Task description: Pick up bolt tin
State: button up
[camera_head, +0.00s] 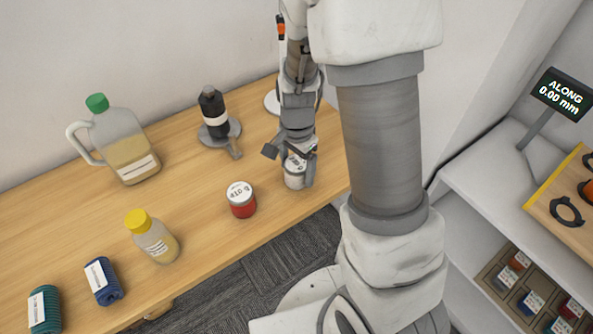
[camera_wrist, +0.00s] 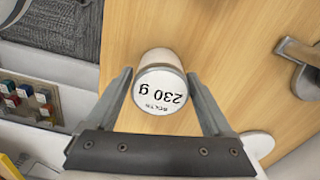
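The bolt tin (camera_wrist: 158,92) is a short, pale round tin whose white lid reads "BOLTS 230 g" in the wrist view. In the head view the tin (camera_head: 294,180) stands upright on the wooden table, under my gripper and partly hidden by it. My gripper (camera_head: 290,160) points down over the tin. In the wrist view my gripper (camera_wrist: 160,75) is open, with one finger on each side of the tin. Small gaps seem to show between the fingers and the tin, though contact lower down cannot be told.
A red tin (camera_head: 242,203) stands left of the bolt tin. A metal-handled item (camera_wrist: 300,60) lies at right in the wrist view. The table's front edge is close.

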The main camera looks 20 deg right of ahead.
grip_shut()
